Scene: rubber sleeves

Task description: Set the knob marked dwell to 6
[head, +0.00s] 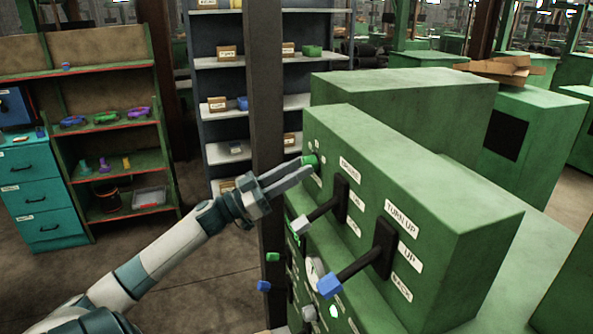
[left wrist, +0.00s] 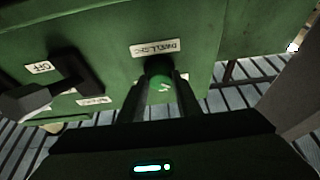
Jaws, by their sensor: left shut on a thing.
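The green knob (head: 309,160) is at the far left end of the green machine's front face. In the left wrist view the knob (left wrist: 160,88) is dark green and round, under a white label (left wrist: 155,48) that seems to read dwell. A light mark shows on the knob, but I cannot read its setting. My left gripper (head: 305,170) is shut on the knob, one finger on each side; its fingers also show in the left wrist view (left wrist: 160,100). Part of the scale is hidden by the fingers. My right gripper is in neither view.
A lever with a grey tip (head: 318,213) and one with a blue tip (head: 345,275) stick out right of the knob. A dark post (head: 266,90) stands just behind my left gripper. Shelves (head: 112,150) and teal drawers (head: 40,195) stand at the left, with open floor before them.

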